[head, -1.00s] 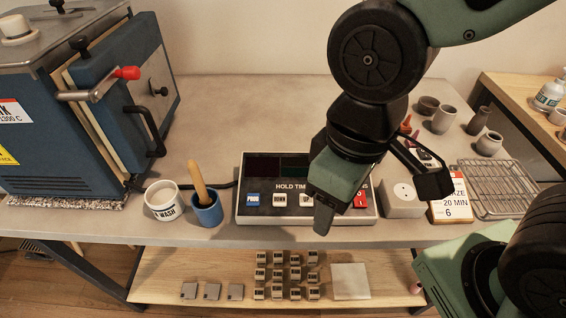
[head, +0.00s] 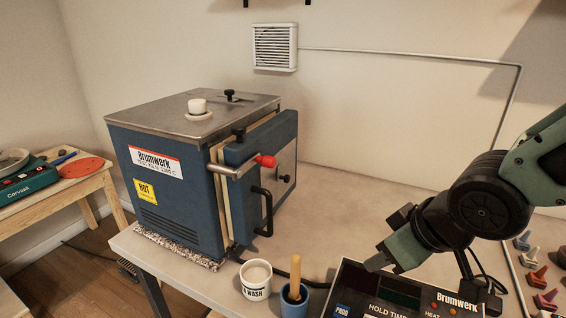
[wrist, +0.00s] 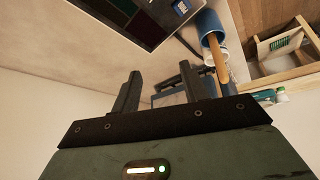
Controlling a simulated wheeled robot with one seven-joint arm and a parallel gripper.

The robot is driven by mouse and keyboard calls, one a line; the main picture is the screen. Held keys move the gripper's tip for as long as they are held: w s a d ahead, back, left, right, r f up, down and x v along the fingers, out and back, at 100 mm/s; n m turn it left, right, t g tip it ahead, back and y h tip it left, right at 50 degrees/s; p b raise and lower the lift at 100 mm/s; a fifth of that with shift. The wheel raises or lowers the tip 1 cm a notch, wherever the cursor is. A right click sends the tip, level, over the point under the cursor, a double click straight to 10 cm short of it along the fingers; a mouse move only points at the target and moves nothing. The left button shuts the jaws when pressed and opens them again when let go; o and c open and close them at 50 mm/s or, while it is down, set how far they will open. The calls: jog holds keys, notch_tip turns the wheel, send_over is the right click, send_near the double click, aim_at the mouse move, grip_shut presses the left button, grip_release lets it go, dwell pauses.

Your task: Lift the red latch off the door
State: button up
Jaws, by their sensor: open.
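The red latch (head: 266,161) is a metal bar with a red tip. It lies across the front edge of the blue kiln door (head: 290,148), above a black handle (head: 265,212). The door looks closed or nearly so against the kiln (head: 165,190). My gripper (wrist: 160,74) is open and empty, its two dark fingers apart in the wrist view. In the head view it is over the controller, right of the kiln and well away from the latch. Blue parts, likely the kiln, show behind the fingers in the wrist view; the latch cannot be made out there.
A white wash cup (head: 256,281) and a blue cup (head: 293,300) with a wooden handle stand in front of the kiln. The controller (head: 385,290) lies under my arm. The bench right of the kiln is clear (head: 345,215).

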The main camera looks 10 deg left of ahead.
jog(key=w+a+r+n+y+p, duration=0.4)
jog(key=w+r+y, duration=0.3)
jog(key=w+y, duration=0.5)
jog(key=w+a+y+p, duration=0.1)
jog(key=a+y+p, duration=0.1)
jog(key=a, duration=1.5)
jog(key=shift+w+r+n+g+p, duration=0.2)
jog(key=shift+w+n+g+p, duration=0.15)
jog(key=shift+p, duration=0.5)
jog(key=shift+c, duration=0.3)
grip_shut()
